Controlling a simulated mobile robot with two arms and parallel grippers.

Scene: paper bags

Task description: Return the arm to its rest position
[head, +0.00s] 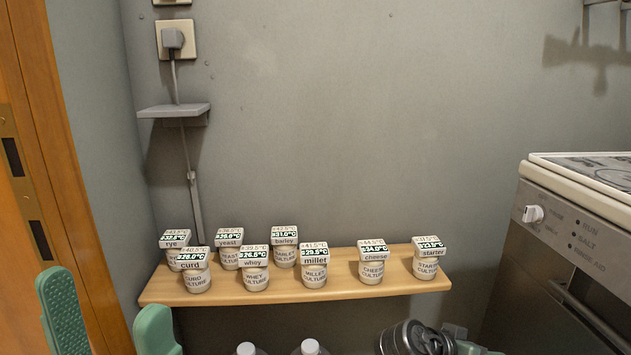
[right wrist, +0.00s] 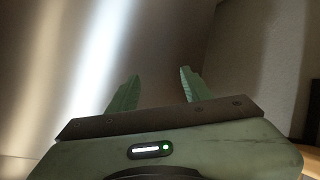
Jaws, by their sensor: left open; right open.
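My left gripper (head: 104,308) shows at the lower left of the head view, its two green fingers spread apart with nothing between them. It is left of and nearer than the wooden shelf (head: 215,292), apart from the jars there. My right gripper (right wrist: 158,76) shows in the right wrist view with its two green fingers apart and nothing between them. A blurred, shiny surface (right wrist: 60,60) lies beyond its fingers. No paper bag shows in either view.
Several labelled jars, such as curd (head: 196,281), millet (head: 314,274) and starter (head: 426,265), stand on the shelf. Two white bottle caps (head: 310,346) show below it. A dishwasher (head: 560,270) stands at right, a wooden door frame (head: 60,180) at left. A small grey wall shelf (head: 174,110) is empty.

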